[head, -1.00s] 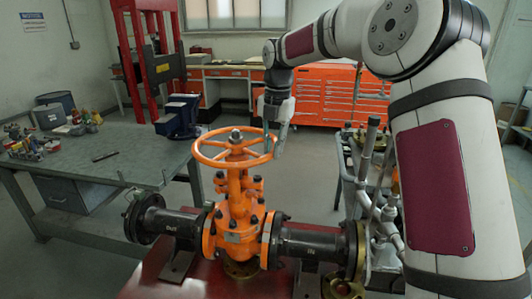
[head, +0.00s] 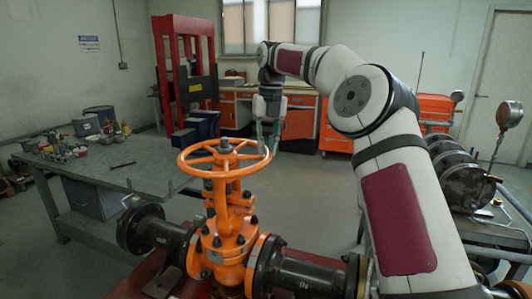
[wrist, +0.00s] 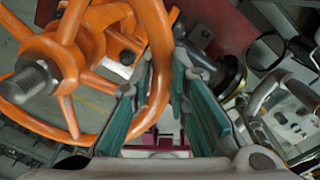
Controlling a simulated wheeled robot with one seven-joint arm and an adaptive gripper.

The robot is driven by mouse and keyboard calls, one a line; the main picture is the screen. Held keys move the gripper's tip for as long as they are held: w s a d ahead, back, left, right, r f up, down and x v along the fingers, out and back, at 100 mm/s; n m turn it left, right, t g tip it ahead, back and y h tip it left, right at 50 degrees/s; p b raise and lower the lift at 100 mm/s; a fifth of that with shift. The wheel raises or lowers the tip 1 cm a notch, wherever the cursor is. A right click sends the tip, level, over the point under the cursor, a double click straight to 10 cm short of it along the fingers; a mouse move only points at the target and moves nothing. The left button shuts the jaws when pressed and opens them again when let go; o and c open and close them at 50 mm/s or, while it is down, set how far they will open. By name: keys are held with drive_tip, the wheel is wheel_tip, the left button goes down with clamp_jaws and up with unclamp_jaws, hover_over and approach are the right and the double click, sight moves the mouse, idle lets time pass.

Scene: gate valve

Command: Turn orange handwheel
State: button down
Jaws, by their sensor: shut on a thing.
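The orange handwheel (head: 185,164) sits level on top of an orange gate valve (head: 228,243), left of the middle in the head view. My gripper (head: 268,148) points down at the right far side of the wheel's rim. In the wrist view the handwheel (wrist: 158,42) fills the upper left, with its hub and threaded stem end at the left. The rim passes between the teal finger pads of my gripper (wrist: 163,68), which is shut on it. The exact pad contact is partly hidden by the fingers.
Black flanged pipes (head: 310,272) run from both sides of the valve. A grey workbench (head: 100,165) with small items stands at the left, a red press (head: 163,70) behind it. Orange tool cabinets (head: 299,125) stand at the back. A pressure gauge (head: 509,113) and pipework are at the right.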

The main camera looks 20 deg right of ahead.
drive_tip(key=shift+w+d+n, duration=0.1)
drive_tip(key=shift+w+n, duration=0.2)
drive_tip(key=shift+w, duration=0.1)
drive_tip(key=c, duration=1.5)
unclamp_jaws()
drive_tip(key=shift+c, duration=0.2)
